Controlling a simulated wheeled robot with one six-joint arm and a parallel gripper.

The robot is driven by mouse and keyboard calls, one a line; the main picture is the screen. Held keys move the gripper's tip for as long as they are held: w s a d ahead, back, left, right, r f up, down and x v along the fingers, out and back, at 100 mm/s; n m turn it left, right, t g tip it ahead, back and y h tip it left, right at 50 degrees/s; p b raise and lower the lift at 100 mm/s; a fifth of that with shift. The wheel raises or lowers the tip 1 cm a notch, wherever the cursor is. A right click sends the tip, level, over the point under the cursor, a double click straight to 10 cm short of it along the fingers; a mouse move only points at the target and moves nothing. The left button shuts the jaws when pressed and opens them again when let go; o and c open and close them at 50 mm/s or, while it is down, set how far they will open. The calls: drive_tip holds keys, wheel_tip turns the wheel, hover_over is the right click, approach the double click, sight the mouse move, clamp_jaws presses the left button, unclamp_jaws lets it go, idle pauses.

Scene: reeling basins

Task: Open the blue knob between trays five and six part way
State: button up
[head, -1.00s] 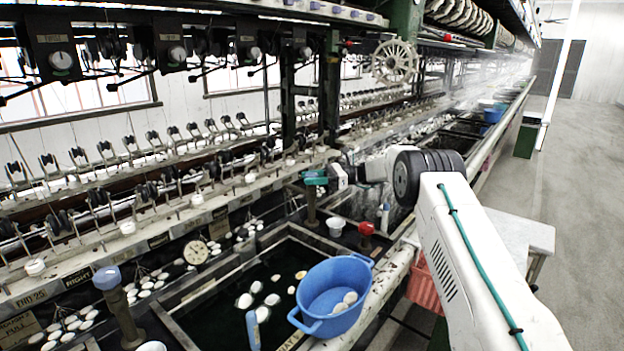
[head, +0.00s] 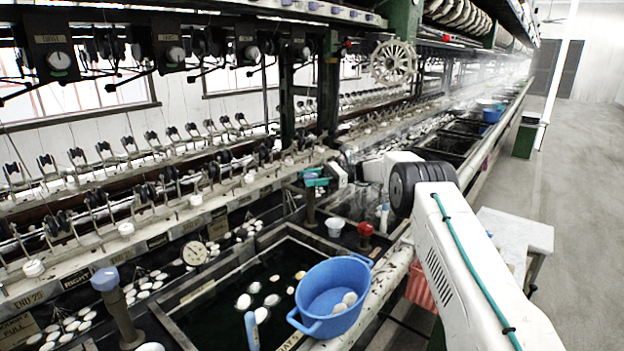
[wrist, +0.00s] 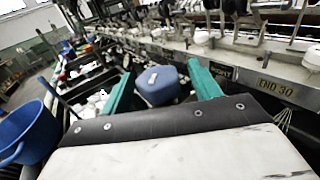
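The blue knob (wrist: 158,85) shows in the wrist view as a faceted cap between my two teal fingers. My gripper (wrist: 163,88) is open, with one finger on each side of the knob and narrow gaps showing. In the head view my gripper (head: 316,181) is at the top of a dark post (head: 310,207) beyond the near basin; the fingers hide much of the knob there. I cannot tell how far the knob is turned. Another blue knob (head: 105,278) stands on a post at the lower left.
A blue basket (head: 335,295) sits on the near tray's right rim. A machine rail with reeling ends (head: 190,215) runs along the left. The aisle floor (head: 585,190) is clear.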

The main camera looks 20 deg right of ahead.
drive_tip(key=d, duration=0.7)
drive_tip(key=shift+d, duration=0.4)
drive_tip(key=shift+w, duration=0.1)
idle(1.6)
